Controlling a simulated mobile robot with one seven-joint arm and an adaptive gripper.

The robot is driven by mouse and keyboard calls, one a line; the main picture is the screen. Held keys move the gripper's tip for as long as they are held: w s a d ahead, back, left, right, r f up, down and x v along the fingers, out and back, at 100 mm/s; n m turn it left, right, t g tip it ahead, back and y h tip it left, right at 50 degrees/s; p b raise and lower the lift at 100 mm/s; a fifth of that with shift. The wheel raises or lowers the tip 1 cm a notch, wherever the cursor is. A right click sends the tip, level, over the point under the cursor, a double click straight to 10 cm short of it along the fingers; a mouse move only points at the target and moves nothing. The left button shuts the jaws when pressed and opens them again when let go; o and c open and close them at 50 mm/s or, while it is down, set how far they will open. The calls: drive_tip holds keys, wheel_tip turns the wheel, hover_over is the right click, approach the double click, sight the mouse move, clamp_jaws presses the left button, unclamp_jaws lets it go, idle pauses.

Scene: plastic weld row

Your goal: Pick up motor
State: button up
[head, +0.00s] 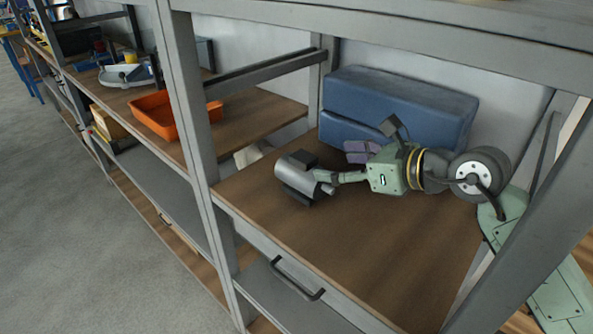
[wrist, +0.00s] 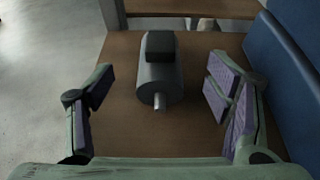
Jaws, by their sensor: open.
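The motor (head: 298,176) is a grey cylinder with a dark box on its side. It lies on the brown wooden shelf board (head: 350,240), near the board's left end. In the wrist view the motor (wrist: 160,80) is centred, with its shaft pointing toward me. My gripper (wrist: 160,92) is open, with one purple-padded finger on each side and clear gaps between them and the motor. In the head view my gripper (head: 338,170) reaches in from the right and its fingers are close to the motor. The head view does not show clearly whether they touch.
A blue box-like block (head: 400,108) stands at the back of the board, behind my gripper. A grey shelf post (head: 190,100) rises at the left, and an orange tray (head: 172,112) sits beyond it. The board's front part is clear.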

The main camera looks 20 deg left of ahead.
sight(310, 159)
drive_tip(key=p+x, duration=0.1)
drive_tip(key=x, duration=0.3)
drive_tip(key=shift+a, duration=0.15)
drive_tip(key=p+x, duration=0.3)
drive_tip(key=x, duration=0.2)
drive_tip(key=shift+w+r, duration=0.1)
drive_tip(key=shift+r, duration=0.1)
drive_tip(key=shift+a+f, duration=0.15)
drive_tip(key=shift+f, duration=0.05)
drive_tip(key=shift+c, duration=0.5)
clamp_jaws()
drive_tip(key=shift+w+r, duration=0.1)
drive_tip(key=shift+r, duration=0.05)
